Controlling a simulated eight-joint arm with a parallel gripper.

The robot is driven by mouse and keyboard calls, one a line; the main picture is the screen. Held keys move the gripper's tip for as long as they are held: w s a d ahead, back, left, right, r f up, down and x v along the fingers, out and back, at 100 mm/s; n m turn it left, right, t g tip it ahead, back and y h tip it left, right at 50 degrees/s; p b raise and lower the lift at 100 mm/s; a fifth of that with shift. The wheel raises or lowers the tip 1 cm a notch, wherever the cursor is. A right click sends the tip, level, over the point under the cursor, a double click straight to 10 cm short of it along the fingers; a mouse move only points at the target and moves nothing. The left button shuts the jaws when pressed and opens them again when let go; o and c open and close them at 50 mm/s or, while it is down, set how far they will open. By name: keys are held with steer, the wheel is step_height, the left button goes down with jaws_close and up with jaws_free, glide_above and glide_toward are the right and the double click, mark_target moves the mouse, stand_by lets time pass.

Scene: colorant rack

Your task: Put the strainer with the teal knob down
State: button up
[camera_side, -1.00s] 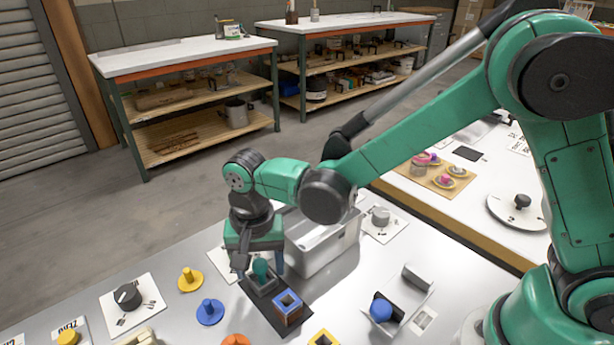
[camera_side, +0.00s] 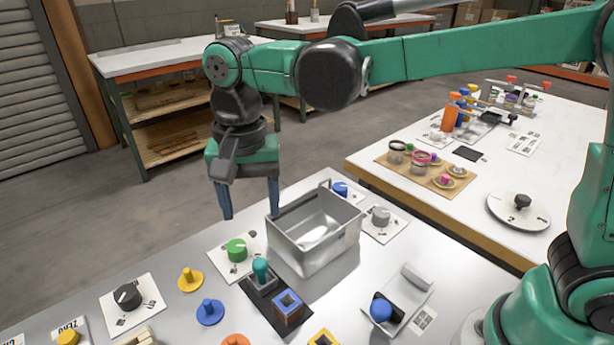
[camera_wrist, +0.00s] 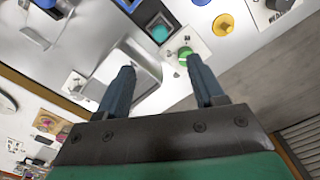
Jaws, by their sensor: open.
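The strainer with the teal knob (camera_side: 261,271) sits upright at the far end of a dark tray (camera_side: 264,308), its teal knob on top of a grey square body. Its knob also shows in the wrist view (camera_wrist: 160,33). A blue-rimmed square block (camera_side: 287,305) stands beside it on the same tray. My gripper (camera_side: 249,209) is open and empty, raised above and behind the strainer, clear of it. In the wrist view the two fingers of my gripper (camera_wrist: 161,65) are wide apart with nothing between them.
An open metal bin (camera_side: 317,238) stands right of the strainer. A green knob plate (camera_side: 237,250) is just left of it. Yellow (camera_side: 190,280) and blue (camera_side: 209,312) knobbed discs lie further left. A scoop-like tray with a blue ball (camera_side: 381,310) is at the right.

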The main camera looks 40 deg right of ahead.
steer(key=s+d+n+t, duration=0.3)
steer(key=d, duration=0.4)
steer(key=s+d+f+n+t, duration=0.1)
steer(key=s+d+n+t, duration=0.2)
steer(key=d, duration=0.5)
steer(key=shift+d+n+t, duration=0.15)
steer(key=shift+n+t, duration=0.25)
steer(key=shift+t, duration=0.2)
steer(key=shift+s, duration=0.1)
